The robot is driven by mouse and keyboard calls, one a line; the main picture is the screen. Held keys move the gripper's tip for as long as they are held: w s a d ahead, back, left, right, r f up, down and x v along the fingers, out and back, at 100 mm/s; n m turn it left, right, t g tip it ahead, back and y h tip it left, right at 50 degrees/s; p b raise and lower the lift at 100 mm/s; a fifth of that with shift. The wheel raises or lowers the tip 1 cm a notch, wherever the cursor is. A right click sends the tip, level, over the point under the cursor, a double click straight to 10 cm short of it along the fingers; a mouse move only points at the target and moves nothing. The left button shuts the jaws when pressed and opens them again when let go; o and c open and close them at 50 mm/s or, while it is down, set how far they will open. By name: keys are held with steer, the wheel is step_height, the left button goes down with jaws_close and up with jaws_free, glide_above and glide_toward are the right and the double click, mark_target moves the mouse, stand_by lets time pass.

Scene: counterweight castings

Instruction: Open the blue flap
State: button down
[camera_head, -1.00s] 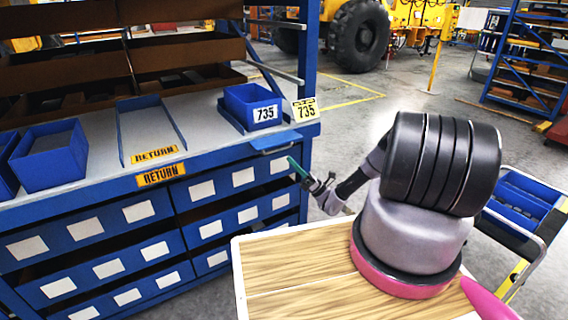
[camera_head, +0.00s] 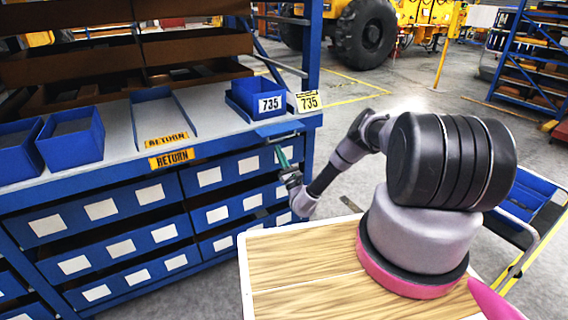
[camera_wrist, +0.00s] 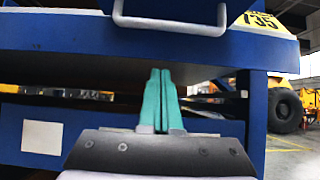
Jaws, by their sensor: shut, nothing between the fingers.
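The blue flap (camera_head: 276,129) is a small blue panel at the front right edge of the workbench, below the blue bin marked 735. Its pale bar handle (camera_wrist: 170,22) crosses the top of the wrist view and stands out from the blue front. My gripper (camera_head: 281,152) has green fingers, pressed together and empty, pointing up just below the flap. In the wrist view the shut fingers (camera_wrist: 161,75) lie below the handle, with a dark gap behind them. I see no clear contact between fingers and handle. The flap's hinge is not clear to see.
The blue bin marked 735 (camera_head: 256,97) stands behind the flap on the workbench (camera_head: 110,165). Labelled blue drawers (camera_head: 240,205) fill the front below. A yellow 735 tag (camera_head: 308,101) is at the right corner. Grey floor (camera_head: 350,190) lies open to the right of the bench.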

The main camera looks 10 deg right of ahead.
steer(key=shift+s+d+r, duration=0.1)
steer(key=shift+s+r, duration=0.1)
steer(key=shift+r, duration=0.45)
steer(key=shift+s+d+r, duration=0.1)
steer(key=shift+s+r, duration=0.05)
steer(key=shift+r, duration=0.5)
steer(key=shift+s+r, duration=0.2)
steer(key=shift+r, duration=0.45)
steer(key=shift+s+d+r+g+h, duration=0.15)
steer(key=shift+s+r+g, duration=0.3)
steer(key=shift+g, duration=0.1)
steer(key=shift+s+d+r+g+h, duration=0.1)
steer(key=shift+s+r+g+h, duration=0.05)
steer(key=shift+s+r+g, duration=0.35)
steer(key=shift+w+f, duration=0.15)
